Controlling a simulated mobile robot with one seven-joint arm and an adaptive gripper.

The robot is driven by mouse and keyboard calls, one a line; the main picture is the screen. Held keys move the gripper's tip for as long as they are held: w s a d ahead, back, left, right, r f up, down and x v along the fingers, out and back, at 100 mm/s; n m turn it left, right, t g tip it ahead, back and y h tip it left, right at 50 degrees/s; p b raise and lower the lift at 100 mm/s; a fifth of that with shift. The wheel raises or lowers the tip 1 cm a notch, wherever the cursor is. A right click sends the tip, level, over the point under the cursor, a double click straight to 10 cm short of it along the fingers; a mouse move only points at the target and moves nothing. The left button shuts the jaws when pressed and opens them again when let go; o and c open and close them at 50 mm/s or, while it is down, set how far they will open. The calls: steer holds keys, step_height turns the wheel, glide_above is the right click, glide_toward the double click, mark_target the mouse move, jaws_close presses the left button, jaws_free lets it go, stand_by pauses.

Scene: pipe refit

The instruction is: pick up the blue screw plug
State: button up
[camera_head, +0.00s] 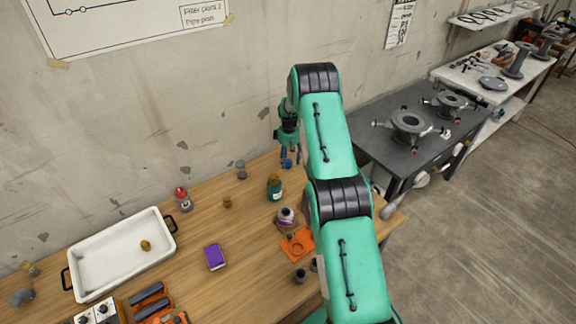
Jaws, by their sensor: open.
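The blue screw plug (287,164) is a small blue thing near the back edge of the wooden table, close to the wall. My gripper (290,157) points down right at the plug, with its dark fingertips just above or around it; I cannot tell which, nor whether they touch. My gripper is open. The plug is small in this view and its lower part is hard to make out.
On the wooden table (185,255), a teal bottle (274,189) stands in front of the plug and a grey fitting (241,170) to its left. A purple box (214,257), a white tray (120,256) and an orange piece (296,244) lie nearer. The wall is close behind.

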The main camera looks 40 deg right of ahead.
steer(key=shift+f, duration=0.75)
steer(key=c, duration=1)
